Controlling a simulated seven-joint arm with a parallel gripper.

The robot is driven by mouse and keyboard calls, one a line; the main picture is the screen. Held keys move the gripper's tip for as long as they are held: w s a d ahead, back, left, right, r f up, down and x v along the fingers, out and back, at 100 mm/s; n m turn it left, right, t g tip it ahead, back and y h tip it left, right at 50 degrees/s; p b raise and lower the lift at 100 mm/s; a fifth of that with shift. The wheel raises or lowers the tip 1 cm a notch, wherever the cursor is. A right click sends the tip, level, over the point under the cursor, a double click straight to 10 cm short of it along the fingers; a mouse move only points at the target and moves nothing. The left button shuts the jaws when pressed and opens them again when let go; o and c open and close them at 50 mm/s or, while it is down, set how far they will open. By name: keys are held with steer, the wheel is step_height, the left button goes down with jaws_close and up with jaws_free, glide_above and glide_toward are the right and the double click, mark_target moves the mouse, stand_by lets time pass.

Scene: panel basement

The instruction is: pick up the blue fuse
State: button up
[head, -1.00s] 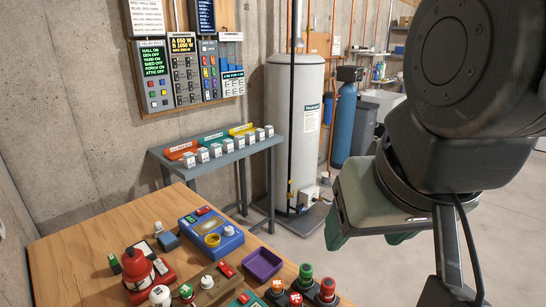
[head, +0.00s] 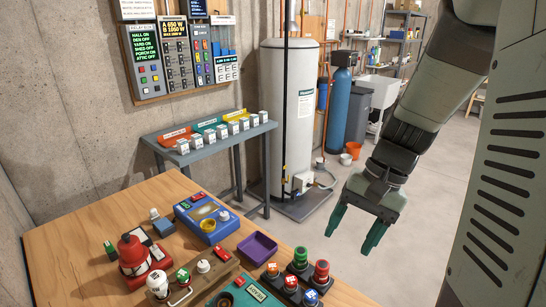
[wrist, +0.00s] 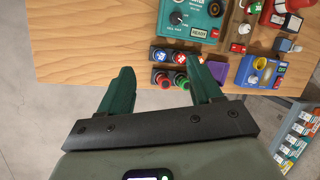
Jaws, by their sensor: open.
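My gripper (head: 350,241) hangs open and empty over the floor, right of the wooden table. Its two green fingers point down in the head view. In the wrist view, my gripper (wrist: 160,72) spreads its fingers near the table edge, with button units between and beyond them. A small blue block (head: 164,228) lies on the table beside the blue device (head: 192,218), well left of my gripper. I cannot tell for certain whether this block is the blue fuse. Other small blue pieces show in the wall panel (head: 223,48), too small to make out.
The wooden table (head: 75,225) also bears a red device (head: 132,252), a purple tray (head: 248,255), a teal unit (head: 222,300) and several round buttons. A grey bench (head: 228,135) holds coloured trays and white boxes. A grey tank (head: 274,120) stands behind. The floor around my gripper is clear.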

steer(key=w+d+f+m+y, duration=0.25)
steer(key=f+m+y, duration=0.45)
steer(key=f, duration=0.5)
steer(key=m+t+y, duration=0.2)
steer(key=m+t, duration=0.2)
steer(key=m, duration=0.4)
glide_toward(316, 295)
steer(key=shift+s+a+f, duration=0.1)
steer(key=shift+a, duration=0.15)
steer(key=shift+a+f+m, duration=0.2)
steer(key=shift+f+m, duration=0.05)
steer(key=shift+m, duration=0.15)
steer(key=x, duration=1)
steer(key=shift+w+a, duration=0.2)
steer(key=c, duration=1)
steer(key=shift+c, duration=0.2)
steer(key=shift+r, duration=0.1)
